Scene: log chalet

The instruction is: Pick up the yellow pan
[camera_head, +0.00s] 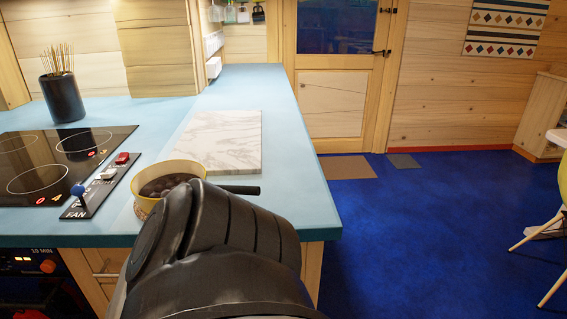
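The yellow pan (143,204) stands upright on the blue counter, near its front edge. It has a pale yellow wall and a dark brown inside. Its dark handle points right, toward the counter's right edge. A bulky black part of my own arm rises from the bottom of the view and covers the pan's front and lower right side. No gripper fingers show, and I cannot tell whether the arm touches the pan.
A white marble board (222,140) lies behind the pan. A control panel (100,184) with a blue-knobbed lever is to its left, beside a black cooktop (45,165). A dark pot of sticks (62,97) stands farther back. Blue floor (430,230) is open at right.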

